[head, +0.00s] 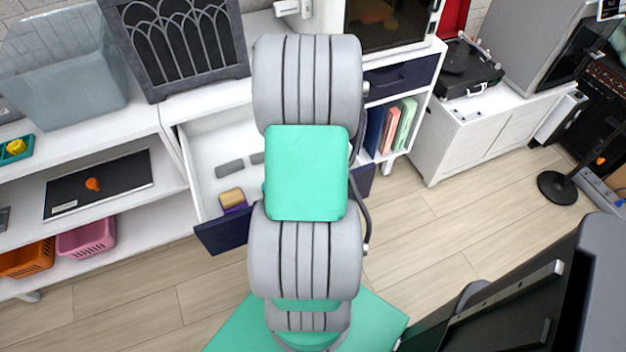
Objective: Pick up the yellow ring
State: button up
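I cannot make out a clear yellow ring in the head view. A small yellow thing (16,146) sits in a teal tray (27,153) at the far left on the white unit; it is too small to tell its shape. My grey and green arm fills the middle of the picture and hides part of the open drawer (206,150). My gripper is not visible.
The open drawer holds a tan and purple block (232,198) and grey pieces (230,168). An orange thing (93,184) lies on a black panel (100,186). Pink (86,238) and orange (27,258) baskets stand low left. The wooden floor (440,240) is clear at centre right.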

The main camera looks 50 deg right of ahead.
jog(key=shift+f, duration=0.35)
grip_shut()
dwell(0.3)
